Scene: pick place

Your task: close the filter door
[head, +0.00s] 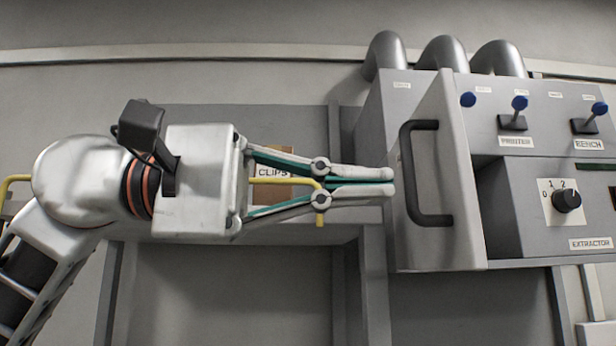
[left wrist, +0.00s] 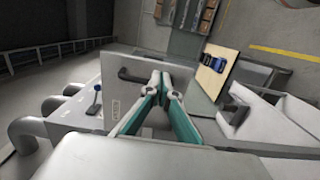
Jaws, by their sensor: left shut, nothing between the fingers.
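The filter door (head: 455,165) is a grey panel with a black bar handle (head: 408,170), on the front of the extractor unit (head: 400,90) in the head view. It stands swung out from the unit, and a dark recess (head: 505,210) shows to its right. My left gripper (head: 391,181) is shut and empty, its fingertips just left of the door, level with the handle. I cannot tell whether they touch it. In the left wrist view the fingertips (left wrist: 165,92) lie in front of a grey panel (left wrist: 120,88) with a dark handle (left wrist: 138,76). My right gripper is not in view.
The unit carries blue-tipped levers (head: 519,103), a black dial (head: 566,199) and several grey pipes (head: 445,52) on top. A box labelled CLIPS (head: 272,163) sits on a shelf behind my left gripper, with a yellow rail (head: 320,210) near it.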

